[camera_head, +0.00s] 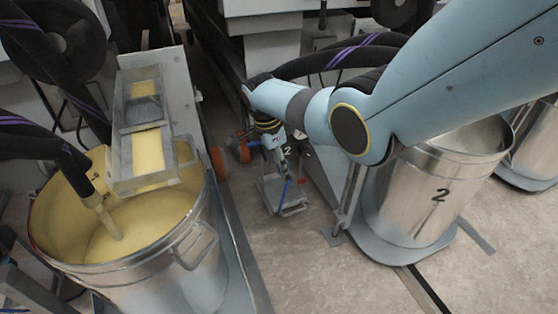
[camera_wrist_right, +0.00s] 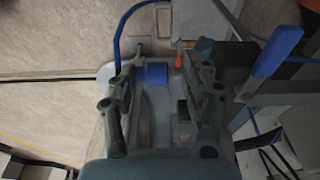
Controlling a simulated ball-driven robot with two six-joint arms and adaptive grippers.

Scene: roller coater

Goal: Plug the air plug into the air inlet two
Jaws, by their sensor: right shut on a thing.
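My right gripper (camera_head: 281,168) reaches down from the light-blue arm to a small grey metal stand between the machines. In the right wrist view the fingers of my right gripper (camera_wrist_right: 162,88) are on both sides of a blue cylindrical piece (camera_wrist_right: 157,73), which I take for the air plug. The gripper is shut on it, though the contact itself is hard to see. A thin blue hose (camera_wrist_right: 118,45) curves beside it. A small "2" label (camera_head: 287,150) shows beside the gripper in the head view. The air inlet itself I cannot make out. My left gripper is not in view.
A blue lever handle (camera_wrist_right: 275,51) and a small red part (camera_wrist_right: 179,62) are near the fingers. The metal stand (camera_head: 291,208) is on the floor. A paint-filled bucket (camera_head: 185,250) is at left, a bucket marked 2 (camera_head: 412,215) at right. Floor in front is clear.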

